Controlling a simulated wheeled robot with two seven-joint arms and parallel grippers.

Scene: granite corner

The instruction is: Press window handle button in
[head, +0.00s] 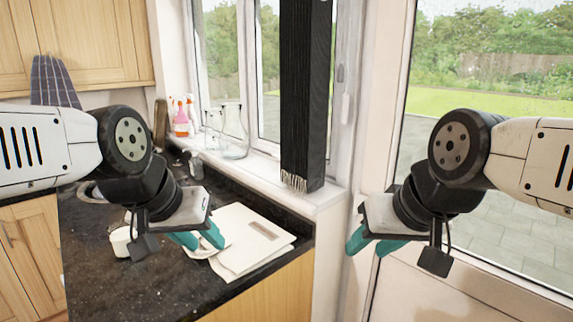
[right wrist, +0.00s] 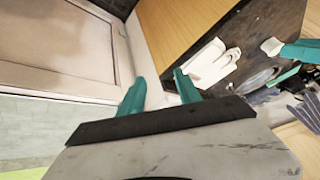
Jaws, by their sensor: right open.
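My right gripper (head: 371,244) is below the handle and slightly right, in front of the white wall by the glass door. Its fingers are apart and empty, as the right wrist view (right wrist: 160,92) also shows. Neither gripper touches the handle.
Glass flasks (head: 234,135) and spray bottles (head: 181,120) stand on the sill.

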